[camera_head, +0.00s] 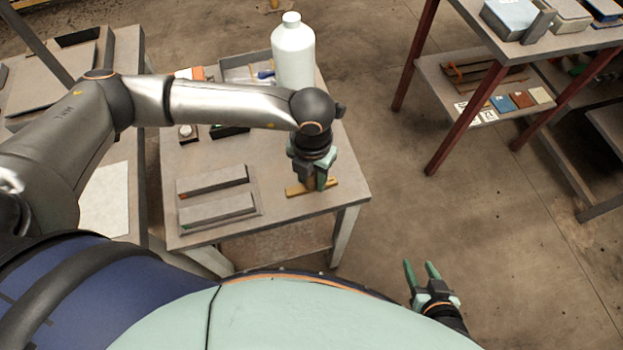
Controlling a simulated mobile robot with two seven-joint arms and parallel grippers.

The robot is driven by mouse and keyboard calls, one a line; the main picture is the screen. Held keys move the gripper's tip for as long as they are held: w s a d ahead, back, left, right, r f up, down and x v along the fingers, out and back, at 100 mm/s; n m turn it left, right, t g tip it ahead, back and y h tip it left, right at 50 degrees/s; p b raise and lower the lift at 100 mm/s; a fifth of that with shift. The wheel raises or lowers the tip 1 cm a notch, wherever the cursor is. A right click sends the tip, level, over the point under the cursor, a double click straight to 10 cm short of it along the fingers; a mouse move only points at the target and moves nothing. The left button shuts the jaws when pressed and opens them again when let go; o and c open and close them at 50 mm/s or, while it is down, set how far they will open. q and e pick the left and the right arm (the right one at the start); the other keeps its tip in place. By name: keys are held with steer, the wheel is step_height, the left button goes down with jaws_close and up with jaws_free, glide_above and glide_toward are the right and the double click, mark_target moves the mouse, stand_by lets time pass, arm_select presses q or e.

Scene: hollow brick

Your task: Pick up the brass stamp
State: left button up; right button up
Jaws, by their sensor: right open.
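A flat brass-coloured bar (298,191), which looks like the brass stamp, lies near the right front edge of the small table (235,150). A small brownish part shows beside the fingers. My right gripper (422,268) is open and empty, low over the floor to the right of the table.
Two grey bars (216,208) lie on a grey board left of the stamp. A white bottle (293,55) stands at the table's back, beside a grey tray (236,70). A red-legged shelf (440,85) stands at the right. Floor between is clear.

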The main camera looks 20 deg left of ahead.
arm_select(q)
jaws_close()
steer(key=shift+r, duration=0.1)
stand_by(0.4)
steer(key=shift+r, duration=0.4)
step_height(320, 180, up, 2)
steer(key=shift+r, duration=0.2)
steer(key=s+d+r+b, duration=0.1)
steer(key=s+d+r, duration=0.1)
steer(key=s+r, duration=0.7)
steer(key=s, duration=0.4)
steer(key=shift+s+d+r+b, duration=0.3)
steer(key=shift+s+d+r, duration=0.05)
steer(key=shift+s, duration=0.05)
